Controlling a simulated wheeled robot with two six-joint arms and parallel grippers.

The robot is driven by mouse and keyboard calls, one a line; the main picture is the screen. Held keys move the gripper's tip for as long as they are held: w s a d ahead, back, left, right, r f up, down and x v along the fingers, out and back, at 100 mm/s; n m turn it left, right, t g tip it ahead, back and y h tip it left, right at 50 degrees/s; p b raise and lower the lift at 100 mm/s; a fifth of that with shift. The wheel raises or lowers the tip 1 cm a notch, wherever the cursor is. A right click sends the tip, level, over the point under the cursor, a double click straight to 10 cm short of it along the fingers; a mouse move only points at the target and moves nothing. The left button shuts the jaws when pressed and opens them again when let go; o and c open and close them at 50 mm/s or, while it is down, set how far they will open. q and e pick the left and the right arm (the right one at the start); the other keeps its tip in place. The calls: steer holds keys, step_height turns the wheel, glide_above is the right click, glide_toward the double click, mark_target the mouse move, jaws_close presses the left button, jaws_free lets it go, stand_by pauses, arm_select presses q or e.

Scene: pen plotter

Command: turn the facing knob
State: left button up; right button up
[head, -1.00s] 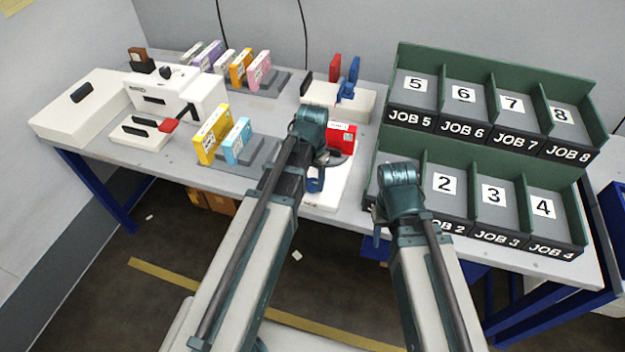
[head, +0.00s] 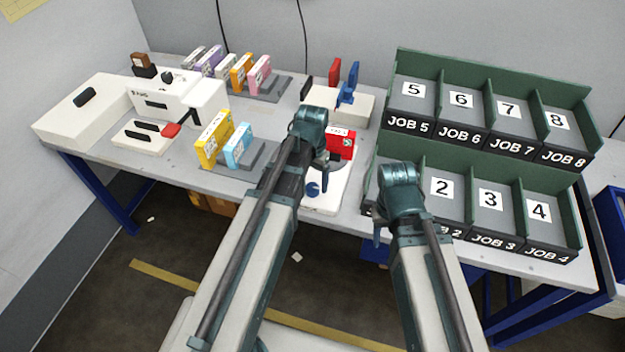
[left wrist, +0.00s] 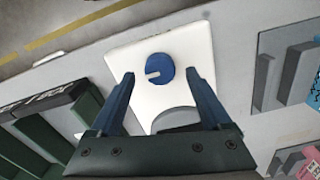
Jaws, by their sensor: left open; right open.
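A round blue knob (left wrist: 160,67) with a white pointer mark sits on a white panel (left wrist: 124,58) in the left wrist view. The mark points left and slightly down in that view. The knob also shows in the head view (head: 313,188), below my left gripper (head: 318,166). In the left wrist view my left gripper (left wrist: 160,76) is open, one finger on each side of the knob, with gaps between. It holds nothing. My right gripper (head: 379,232) is by the front edge of the bench, before the job bins; its fingers are mostly hidden.
A red box (head: 342,142) stands just behind the knob panel. Green job bins (head: 487,125) fill the right of the bench. Yellow (head: 213,142) and light-blue (head: 238,147) boxes stand to the left in a grey holder. A white plotter (head: 155,100) is at far left.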

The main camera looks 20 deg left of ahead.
mark_target(313, 187)
arm_select(q)
step_height(313, 187, up, 12)
steer(key=p, duration=1)
steer(key=shift+f+p, duration=0.15)
steer(key=shift+p, duration=0.2)
steer(key=shift+f, duration=0.1)
steer(key=s+d+m+y, duration=0.1)
steer(key=s+d, duration=0.9)
steer(key=s, duration=0.3)
steer(key=shift+d, duration=0.3)
